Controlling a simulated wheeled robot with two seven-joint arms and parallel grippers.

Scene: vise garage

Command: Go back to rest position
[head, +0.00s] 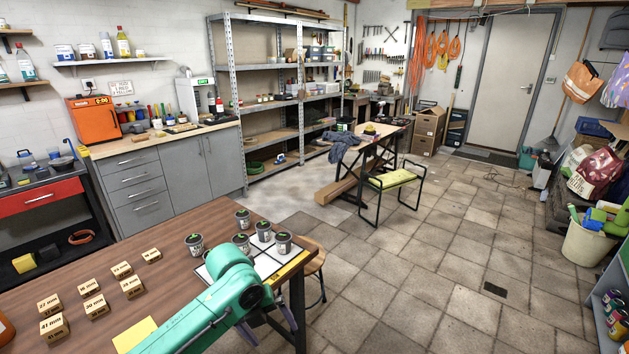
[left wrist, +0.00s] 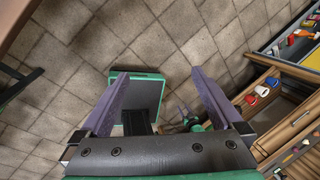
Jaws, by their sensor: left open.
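My teal left arm reaches over the front of the brown table (head: 170,235). My left gripper (head: 268,324) is at the table's right edge, with its purple fingers partly hidden behind the arm. In the left wrist view the left gripper (left wrist: 162,92) is open and empty, its two purple fingers wide apart over the tiled floor (left wrist: 170,30).
Several dark cans (head: 195,244) stand on and beside a white grid board (head: 268,262) close to my left arm. Several labelled wooden blocks (head: 95,305) and a yellow sheet (head: 135,334) lie left. A wooden stool (head: 313,262) stands right of the table.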

